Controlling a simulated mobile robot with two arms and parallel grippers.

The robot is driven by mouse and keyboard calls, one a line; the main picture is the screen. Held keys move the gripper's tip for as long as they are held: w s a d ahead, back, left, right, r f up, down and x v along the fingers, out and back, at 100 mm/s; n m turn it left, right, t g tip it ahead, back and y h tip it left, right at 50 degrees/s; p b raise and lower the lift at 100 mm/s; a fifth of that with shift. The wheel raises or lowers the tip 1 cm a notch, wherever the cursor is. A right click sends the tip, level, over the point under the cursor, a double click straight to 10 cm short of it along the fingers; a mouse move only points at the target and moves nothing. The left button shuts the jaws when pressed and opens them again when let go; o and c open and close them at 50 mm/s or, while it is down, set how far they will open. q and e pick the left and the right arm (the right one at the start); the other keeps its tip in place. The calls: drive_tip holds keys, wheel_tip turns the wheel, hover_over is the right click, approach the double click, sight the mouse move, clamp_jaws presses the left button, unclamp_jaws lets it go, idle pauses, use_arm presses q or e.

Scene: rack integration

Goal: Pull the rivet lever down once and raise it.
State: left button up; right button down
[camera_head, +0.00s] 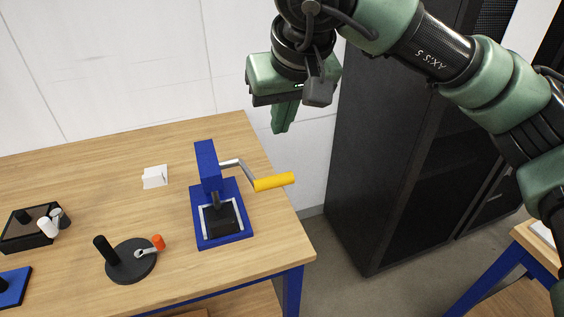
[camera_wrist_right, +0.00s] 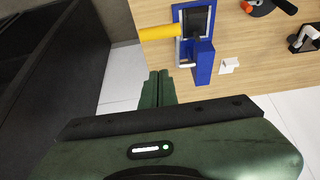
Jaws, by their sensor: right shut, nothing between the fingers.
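The blue rivet press (camera_head: 207,168) stands upright near the right end of the wooden table. Its lever (camera_head: 273,182), a grey crank with a yellow grip, sticks out to the right past the table edge, roughly level. In the right wrist view the yellow lever grip (camera_wrist_right: 160,32) lies beyond my fingertips, beside the blue press (camera_wrist_right: 204,62). My right gripper (camera_head: 283,118) is shut and empty, pointing down, above and behind the lever and apart from it. It also shows in the right wrist view (camera_wrist_right: 157,75). My left gripper is not in view.
A round black stand (camera_head: 131,262) with an orange-tipped piece sits left of the press. A small white block (camera_head: 154,176), a black tray (camera_head: 30,228) and a blue plate (camera_head: 14,288) lie further left. A tall black rack (camera_head: 378,150) stands right of the table, across a floor gap.

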drive_tip(key=p, duration=0.2)
hover_over(277, 178)
drive_tip(key=w, duration=0.1)
wheel_tip(277, 178, down, 6)
drive_tip(key=shift+a+f, duration=0.15)
drive_tip(key=shift+f, duration=0.05)
drive_tip(key=f, duration=0.1)
drive_tip(key=f+p, duration=0.1)
drive_tip(key=f, duration=0.1)
drive_tip(key=shift+s+f+p, duration=0.3)
drive_tip(key=shift+p, duration=0.05)
drive_tip(key=shift+s+f, duration=0.2)
drive_tip(key=shift+f, duration=0.3)
